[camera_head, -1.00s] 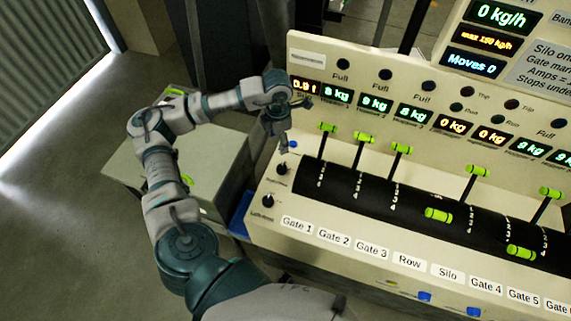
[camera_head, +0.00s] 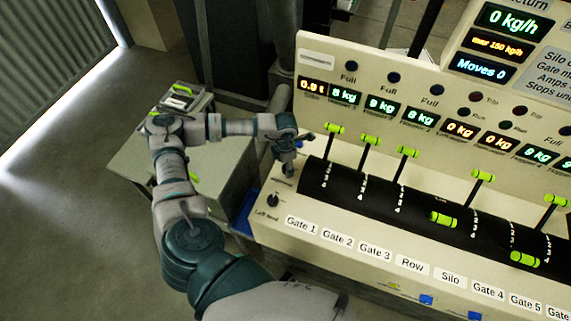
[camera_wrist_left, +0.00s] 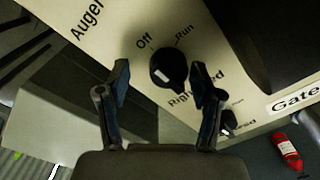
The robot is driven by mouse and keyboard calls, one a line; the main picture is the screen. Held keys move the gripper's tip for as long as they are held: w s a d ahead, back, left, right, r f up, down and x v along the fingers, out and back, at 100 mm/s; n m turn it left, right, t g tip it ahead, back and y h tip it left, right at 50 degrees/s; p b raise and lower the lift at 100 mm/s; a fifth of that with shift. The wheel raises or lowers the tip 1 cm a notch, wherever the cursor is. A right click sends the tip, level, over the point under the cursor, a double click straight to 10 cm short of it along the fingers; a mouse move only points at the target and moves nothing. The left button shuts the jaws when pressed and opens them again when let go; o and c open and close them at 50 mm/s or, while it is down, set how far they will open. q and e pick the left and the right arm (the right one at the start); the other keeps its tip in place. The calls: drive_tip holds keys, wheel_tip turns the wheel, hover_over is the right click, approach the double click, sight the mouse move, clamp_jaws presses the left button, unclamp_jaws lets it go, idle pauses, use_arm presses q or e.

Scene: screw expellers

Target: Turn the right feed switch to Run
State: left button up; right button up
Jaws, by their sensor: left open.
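The right feed switch (camera_wrist_left: 168,66) is a round black knob with a pale mark, on the cream panel in the left wrist view. The labels Off and Run are printed above it, and a partly covered "Right feed" label is below. I cannot tell which label the mark points to. My left gripper (camera_wrist_left: 162,85) is open, with a finger to each side of the knob and a gap visible on both sides. In the head view my left gripper (camera_head: 287,165) is over the panel's left end and hides the switch. My right gripper is not in view.
The left feed knob (camera_head: 272,200) is close by, nearer the panel's front edge; it also shows in the wrist view (camera_wrist_left: 228,122). Green-handled gate levers (camera_head: 334,128) stand to the right. A grey cabinet (camera_head: 222,190) is left of the panel.

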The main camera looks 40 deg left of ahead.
use_arm(q)
drive_tip(key=shift+d, duration=0.15)
drive_tip(key=c, duration=0.5)
drive_tip(key=shift+d+r, duration=0.15)
drive_tip(key=shift+d, duration=0.1)
drive_tip(key=c, duration=0.4)
drive_tip(key=shift+d+r, duration=0.1)
drive_tip(key=shift+d, duration=0.05)
drive_tip(key=shift+c, duration=1.2)
drive_tip(key=shift+a+m, duration=0.2)
drive_tip(key=shift+m, duration=0.3)
drive_tip(key=m+b, duration=0.3)
drive_tip(key=m, duration=0.1)
drive_tip(key=shift+w+m, duration=0.1)
drive_tip(key=shift+m, duration=0.3)
drive_tip(key=m+b, duration=0.3)
drive_tip(key=m, duration=0.2)
drive_tip(key=shift+m, duration=0.7)
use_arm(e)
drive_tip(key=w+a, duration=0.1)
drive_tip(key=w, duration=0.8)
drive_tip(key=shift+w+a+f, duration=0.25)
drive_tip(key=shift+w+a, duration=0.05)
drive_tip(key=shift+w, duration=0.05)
